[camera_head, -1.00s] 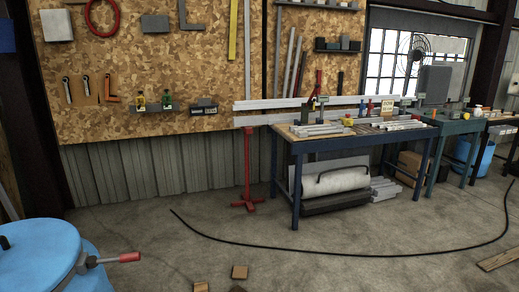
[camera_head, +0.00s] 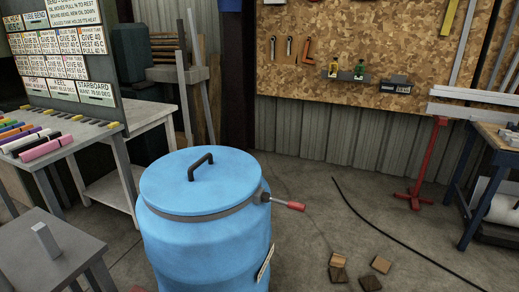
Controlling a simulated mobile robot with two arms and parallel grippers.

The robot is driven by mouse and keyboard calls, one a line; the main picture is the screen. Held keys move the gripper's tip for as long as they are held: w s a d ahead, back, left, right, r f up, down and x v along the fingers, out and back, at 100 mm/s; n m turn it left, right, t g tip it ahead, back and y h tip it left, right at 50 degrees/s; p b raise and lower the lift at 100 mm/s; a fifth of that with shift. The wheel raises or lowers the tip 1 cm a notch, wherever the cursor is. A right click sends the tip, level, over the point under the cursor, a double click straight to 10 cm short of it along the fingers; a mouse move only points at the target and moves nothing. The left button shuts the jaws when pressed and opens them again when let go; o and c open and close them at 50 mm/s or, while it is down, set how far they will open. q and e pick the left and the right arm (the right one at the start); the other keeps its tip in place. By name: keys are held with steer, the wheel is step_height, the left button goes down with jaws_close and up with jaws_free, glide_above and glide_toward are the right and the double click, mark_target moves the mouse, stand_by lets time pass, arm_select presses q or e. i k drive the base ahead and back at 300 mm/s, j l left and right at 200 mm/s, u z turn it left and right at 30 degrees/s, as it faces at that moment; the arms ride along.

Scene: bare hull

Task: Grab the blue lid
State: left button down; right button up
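The blue lid (camera_head: 172,184) lies on top of a blue drum (camera_head: 205,245) in the lower middle left of the head view. It has a dark arched handle (camera_head: 200,166) on top. A grey clamp ring (camera_head: 220,211) runs around the rim below the lid. A lever with a red grip (camera_head: 289,205) sticks out from the ring to the right. Neither of my grippers shows in the view.
A table with coloured markers (camera_head: 40,145) and a sign board (camera_head: 60,55) stands at the left. A grey table (camera_head: 50,240) is at the lower left. Wood blocks (camera_head: 360,270) lie on the floor right of the drum. A black cable (camera_head: 400,237) and red stand (camera_head: 425,165) are farther right.

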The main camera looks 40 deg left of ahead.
mark_target(202, 180)
steer(key=u, duration=1.75)
steer(key=k+j+u, duration=0.1)
steer(key=k+u, duration=0.25)
steer(key=k, duration=0.3)
steer(key=u, duration=2.5)
steer(key=k+l+u, duration=0.15)
steer(key=l, duration=0.4)
steer(key=k+l+u, duration=0.15)
steer(key=k+l, duration=0.25)
steer(key=k+l+u, duration=0.15)
steer(key=k+l, duration=0.15)
steer(key=l, duration=0.3)
steer(key=k+l+u, duration=0.2)
steer(key=l, duration=0.25)
steer(key=k, duration=0.15)
